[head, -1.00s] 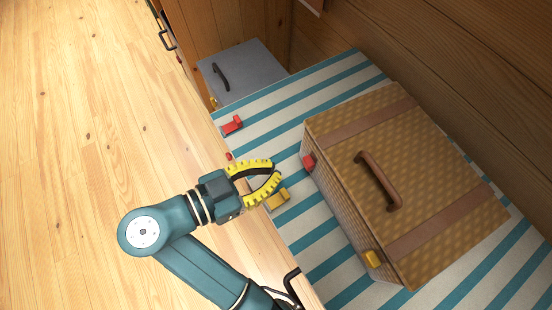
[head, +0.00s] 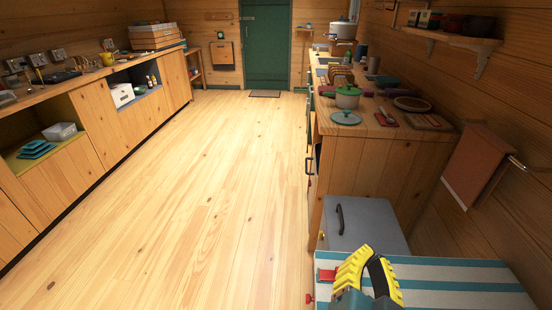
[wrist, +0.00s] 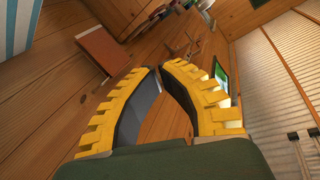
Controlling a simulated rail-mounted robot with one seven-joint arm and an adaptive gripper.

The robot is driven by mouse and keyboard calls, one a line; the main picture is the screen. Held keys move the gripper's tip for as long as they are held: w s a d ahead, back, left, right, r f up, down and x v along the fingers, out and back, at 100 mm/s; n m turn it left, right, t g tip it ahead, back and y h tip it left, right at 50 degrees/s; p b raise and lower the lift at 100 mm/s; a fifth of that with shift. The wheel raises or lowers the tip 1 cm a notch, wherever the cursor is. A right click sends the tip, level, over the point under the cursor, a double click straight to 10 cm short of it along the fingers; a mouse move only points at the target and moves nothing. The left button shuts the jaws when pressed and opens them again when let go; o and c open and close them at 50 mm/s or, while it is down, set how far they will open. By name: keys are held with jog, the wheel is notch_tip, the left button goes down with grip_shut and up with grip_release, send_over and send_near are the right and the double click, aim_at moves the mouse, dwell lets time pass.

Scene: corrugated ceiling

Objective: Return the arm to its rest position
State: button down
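My gripper (head: 368,254) shows at the bottom right of the head view, its yellow-ridged fingers pointing up and away from me, above the striped cloth (head: 450,286). In the wrist view my gripper (wrist: 160,68) has its two curved fingers meeting or almost meeting at the tips, with nothing held between them. Through the gap behind the tips only wooden wall shows. Most of my arm is out of view.
A grey cabinet with a black handle (head: 362,226) stands just beyond the cloth. A wooden counter with a green pot (head: 347,97) runs along the right. The wooden floor (head: 215,190) is clear.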

jog(key=s+a+r+n+t+y, duration=0.25)
jog(key=a+r+n+t, duration=0.2)
jog(key=r, duration=0.25)
jog(key=s+a+r+n+t+y, duration=0.1)
jog(key=a+r+n+t+y, duration=0.25)
jog(key=r+n, duration=0.2)
notch_tip(320, 180, up, 37)
jog(key=p, duration=3.6)
notch_tip(320, 180, down, 30)
jog(key=b, duration=2.9)
jog(key=shift+w, duration=0.4)
jog(key=shift+s+a+r, duration=0.1)
